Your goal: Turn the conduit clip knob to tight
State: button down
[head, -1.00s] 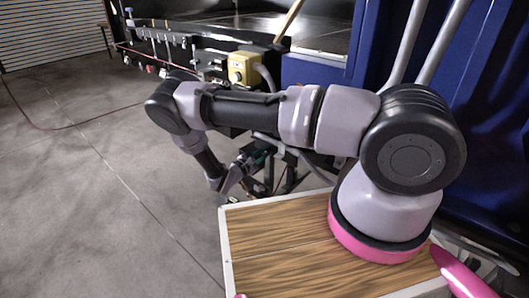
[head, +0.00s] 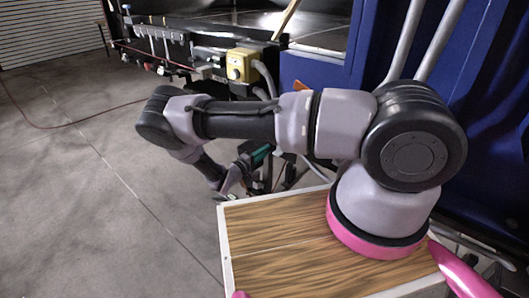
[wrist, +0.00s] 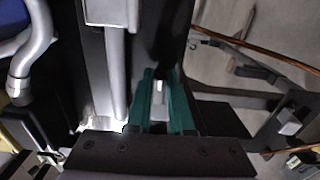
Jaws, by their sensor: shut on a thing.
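My gripper (head: 264,153) reaches in under the conveyor's near end, low beside the machine, in the head view. In the wrist view its two green fingers (wrist: 162,100) point up the picture and are shut on a small pale piece (wrist: 158,86), which I take to be the conduit clip knob. Most of the knob is hidden between the fingers, so its setting cannot be read. A grey conduit (wrist: 115,70) runs upright just left of the fingers, against a dark panel.
A yellow box (head: 242,65) with a round button sits above my gripper, with grey cables hanging from it. A blue cabinet (head: 318,73) stands to its right. In the wrist view a thin brown rod (wrist: 255,47) and metal frame parts lie at right. Open floor (head: 90,190) is at left.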

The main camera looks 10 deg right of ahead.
dwell(0.4)
jog(key=c, duration=0.8)
grip_release()
jog(key=shift+a, duration=0.1)
jog(key=v, duration=1)
jog(key=shift+s+a, duration=0.2)
jog(key=shift+a, duration=0.05)
